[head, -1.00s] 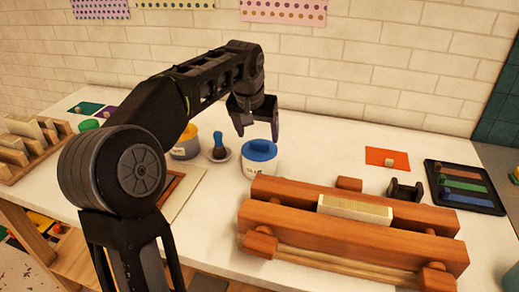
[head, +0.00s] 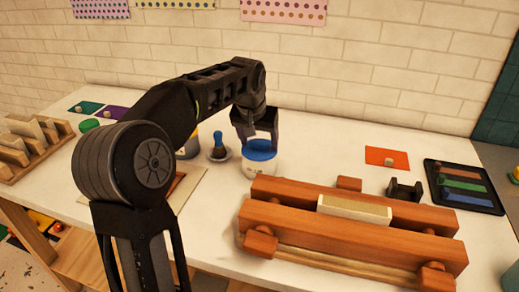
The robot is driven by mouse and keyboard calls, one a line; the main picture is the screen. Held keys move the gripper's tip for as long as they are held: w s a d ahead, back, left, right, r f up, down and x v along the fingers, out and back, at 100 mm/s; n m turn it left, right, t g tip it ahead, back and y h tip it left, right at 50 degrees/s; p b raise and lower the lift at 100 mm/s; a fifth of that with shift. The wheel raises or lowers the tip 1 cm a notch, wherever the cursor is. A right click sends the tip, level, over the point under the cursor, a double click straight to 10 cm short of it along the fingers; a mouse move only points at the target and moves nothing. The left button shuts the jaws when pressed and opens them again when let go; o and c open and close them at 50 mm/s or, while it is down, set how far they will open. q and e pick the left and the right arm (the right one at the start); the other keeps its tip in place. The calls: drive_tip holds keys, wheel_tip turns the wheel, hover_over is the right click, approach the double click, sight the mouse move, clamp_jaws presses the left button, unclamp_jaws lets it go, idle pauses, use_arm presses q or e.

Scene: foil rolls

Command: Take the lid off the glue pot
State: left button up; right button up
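The glue pot (head: 257,168) is a white pot with dark lettering, standing on the white table behind a wooden press. Its blue lid (head: 260,150) is on top of it. My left gripper (head: 258,146) points down at the lid, with its two fingers apart, one toward each side of the lid. The fingers hide part of the lid's upper edge, and I cannot tell whether they touch it. My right gripper is not in view.
A wooden press (head: 350,222) stands close in front of the pot. A brush in a small dish (head: 219,152) is just left, with a yellow-topped pot (head: 188,147) partly behind my arm. An orange card (head: 388,157) and a dark tray (head: 466,188) lie right.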

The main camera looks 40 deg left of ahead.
use_arm(q)
drive_tip(key=c, duration=1.3)
drive_tip(key=shift+r, duration=0.2)
wheel_tip(320, 180, up, 11)
drive_tip(key=p, duration=0.2)
wheel_tip(320, 180, up, 7)
drive_tip(key=p, duration=0.3)
hover_over(259, 143)
drive_tip(key=shift+s+d+f, duration=0.1)
drive_tip(key=shift+s+f, duration=0.05)
